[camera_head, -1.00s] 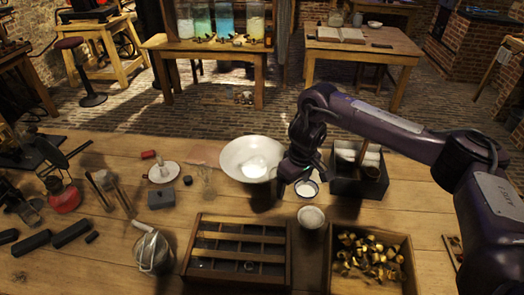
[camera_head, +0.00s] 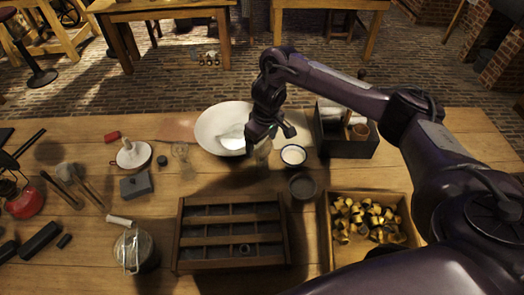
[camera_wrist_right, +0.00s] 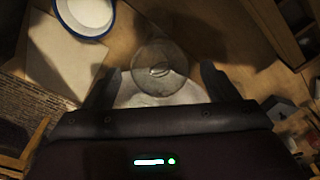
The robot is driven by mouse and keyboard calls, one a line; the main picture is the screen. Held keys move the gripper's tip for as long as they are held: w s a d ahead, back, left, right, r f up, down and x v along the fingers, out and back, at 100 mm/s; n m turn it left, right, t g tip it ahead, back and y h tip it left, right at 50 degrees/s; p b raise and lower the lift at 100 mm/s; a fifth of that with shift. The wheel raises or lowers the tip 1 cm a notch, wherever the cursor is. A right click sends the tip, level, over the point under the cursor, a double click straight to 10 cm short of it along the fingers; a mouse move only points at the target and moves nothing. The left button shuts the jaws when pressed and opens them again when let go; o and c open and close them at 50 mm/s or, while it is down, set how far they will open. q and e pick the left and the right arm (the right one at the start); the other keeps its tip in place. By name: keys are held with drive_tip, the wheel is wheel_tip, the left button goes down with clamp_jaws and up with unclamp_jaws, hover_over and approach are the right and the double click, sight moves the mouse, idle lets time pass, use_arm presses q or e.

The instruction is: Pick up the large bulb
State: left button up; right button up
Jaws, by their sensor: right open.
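A clear, rounded glass piece (camera_wrist_right: 158,60), which looks like the large bulb, shows in the right wrist view ahead of and between my right gripper's fingers. The same faint glass (camera_head: 263,151) shows in the head view just below my right gripper (camera_head: 270,138), to the right of the large white bowl (camera_head: 207,127). My right gripper, also in the wrist view (camera_wrist_right: 158,85), is open, with its two dark fingers apart. I cannot tell whether either finger touches the glass. My left gripper is not in view.
A blue-rimmed white dish (camera_head: 293,155) stands close right of the glass, with a dark round dish (camera_head: 302,186) below it. A dark box (camera_head: 345,148) stands further right. A slotted wooden tray (camera_head: 180,235) and a crate of brass pieces (camera_head: 328,235) lie nearer. Another clear glass (camera_head: 181,152) stands left.

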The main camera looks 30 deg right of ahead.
drive_tip(key=shift+w+f, duration=0.1)
drive_tip(key=shift+f, duration=0.2)
drive_tip(key=c, duration=1.2)
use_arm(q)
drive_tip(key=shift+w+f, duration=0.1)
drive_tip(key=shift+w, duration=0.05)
use_arm(e)
drive_tip(key=shift+r, duration=0.15)
